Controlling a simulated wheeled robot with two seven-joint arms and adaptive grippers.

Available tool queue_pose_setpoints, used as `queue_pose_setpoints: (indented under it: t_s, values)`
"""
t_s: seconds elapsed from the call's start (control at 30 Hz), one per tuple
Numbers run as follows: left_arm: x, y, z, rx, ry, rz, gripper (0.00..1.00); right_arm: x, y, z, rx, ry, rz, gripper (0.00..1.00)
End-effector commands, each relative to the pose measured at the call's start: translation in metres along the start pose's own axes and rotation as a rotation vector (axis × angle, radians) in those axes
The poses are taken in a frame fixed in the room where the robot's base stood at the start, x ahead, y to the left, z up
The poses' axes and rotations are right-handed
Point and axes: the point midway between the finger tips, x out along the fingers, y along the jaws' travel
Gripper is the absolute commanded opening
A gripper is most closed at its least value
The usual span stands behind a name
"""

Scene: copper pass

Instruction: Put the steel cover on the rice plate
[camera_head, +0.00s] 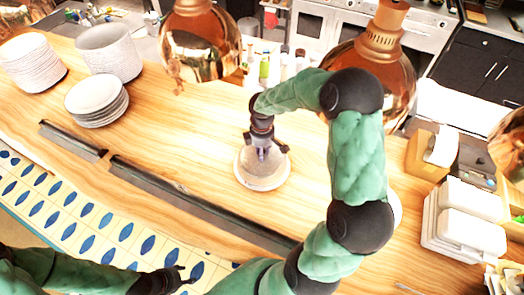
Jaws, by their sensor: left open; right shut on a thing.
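The steel cover (262,172), a pale dome, is in the middle of the wooden counter. My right gripper (263,150) is shut on its top from above. A pale round rim shows around the dome's base; I cannot tell whether it is a plate under the cover or the cover's own edge. No rice is visible. Another white round thing (395,208), perhaps a plate, is mostly hidden behind my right arm. My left gripper (182,275) is open and empty at the bottom, over the leaf-patterned area in front of the counter.
Stacks of white plates (97,97) stand at the back left. Copper lamps (200,45) hang over the far edge. A dark rail (190,203) runs along the near edge. White containers (468,215) and a wooden box (428,155) stand at right. The counter left of the cover is clear.

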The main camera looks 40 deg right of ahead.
Motion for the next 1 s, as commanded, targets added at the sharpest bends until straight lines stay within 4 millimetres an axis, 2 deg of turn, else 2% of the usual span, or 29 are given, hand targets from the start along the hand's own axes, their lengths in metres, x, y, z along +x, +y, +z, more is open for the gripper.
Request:
queue_pose_setpoints:
  t_s: [0.4,0.43,0.5,0.73,0.77,0.8,0.87,1.0]
  values:
    - [0.001,-0.0004,-0.0001,0.0,0.0,0.0,0.52,0.0011,0.0004,-0.0001,0.0,0.0,0.001,0.0]
    - [0.001,-0.0004,-0.0001,0.0,0.0,0.0,0.52,0.0011,0.0004,-0.0001,0.0,0.0,0.001,0.36]
    - [0.001,-0.0004,-0.0001,0.0,0.0,0.0,0.52,0.0011,0.0003,-0.0001,0.0,0.0,0.001,0.55]
    - [0.001,-0.0004,0.0,0.0,0.0,0.0,0.52,0.0014,0.0001,-0.0001,0.0,0.0,0.0,0.55]
    - [0.001,-0.0004,0.0,0.0,0.0,0.0,0.52,0.0019,-0.0004,0.0,0.0,0.0,-0.001,0.58]
    - [0.001,-0.0004,0.0,0.0,0.0,0.0,0.52,0.0019,-0.0004,0.0,0.0,-0.001,-0.001,0.69]
    - [0.001,-0.0004,0.0,0.0,0.0,0.0,0.52,0.0019,-0.0003,0.0,0.0,0.0,-0.001,0.82]
    - [0.001,-0.0004,-0.0001,0.0,0.0,0.0,0.52,0.0018,-0.0003,0.0,0.0,0.0,-0.001,0.82]
